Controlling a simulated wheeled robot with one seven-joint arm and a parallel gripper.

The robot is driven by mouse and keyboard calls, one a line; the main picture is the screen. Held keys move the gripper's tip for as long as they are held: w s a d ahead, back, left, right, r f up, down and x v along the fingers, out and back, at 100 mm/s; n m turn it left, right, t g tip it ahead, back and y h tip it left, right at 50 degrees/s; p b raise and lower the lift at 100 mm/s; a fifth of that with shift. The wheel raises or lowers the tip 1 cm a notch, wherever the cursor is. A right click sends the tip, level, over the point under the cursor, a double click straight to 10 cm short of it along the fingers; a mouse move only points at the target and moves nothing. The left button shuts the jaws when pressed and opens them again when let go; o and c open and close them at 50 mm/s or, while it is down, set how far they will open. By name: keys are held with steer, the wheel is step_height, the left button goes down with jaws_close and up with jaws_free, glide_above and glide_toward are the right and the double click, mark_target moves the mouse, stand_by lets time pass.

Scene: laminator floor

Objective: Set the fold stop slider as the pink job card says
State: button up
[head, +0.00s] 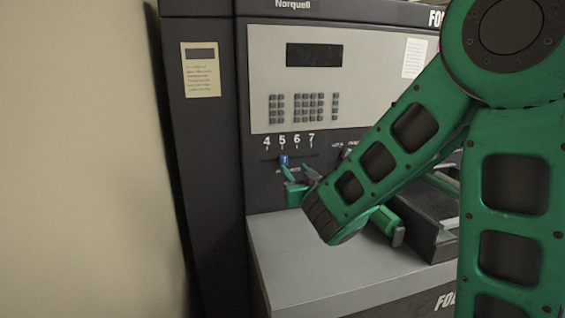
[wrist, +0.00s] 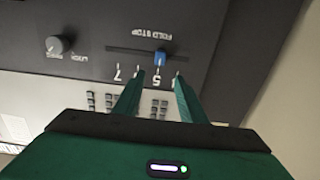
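The fold stop slider has a blue knob (head: 284,159) on a dark slot under the numbers 4 to 7. The knob is at about the 5. In the wrist view, which is upside down, the blue knob (wrist: 161,58) also lines up with the 5, beside the FOLD STOP label. My gripper (head: 291,173) is just below and in front of the knob. In the wrist view my gripper (wrist: 159,76) is open, its two green fingers apart and the knob showing just beyond and between the tips. I cannot make out a pink job card.
A cream card (head: 201,70) with small unreadable print is on the dark left panel. A white sheet (head: 414,58) is at the upper right. A keypad (head: 291,108) lies above the slider, and a round knob (wrist: 58,44) beside it. A grey ledge (head: 300,262) lies below.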

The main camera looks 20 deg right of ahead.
mark_target(285, 158)
steer(key=w, duration=1)
steer(key=shift+d, duration=0.1)
jaws_close()
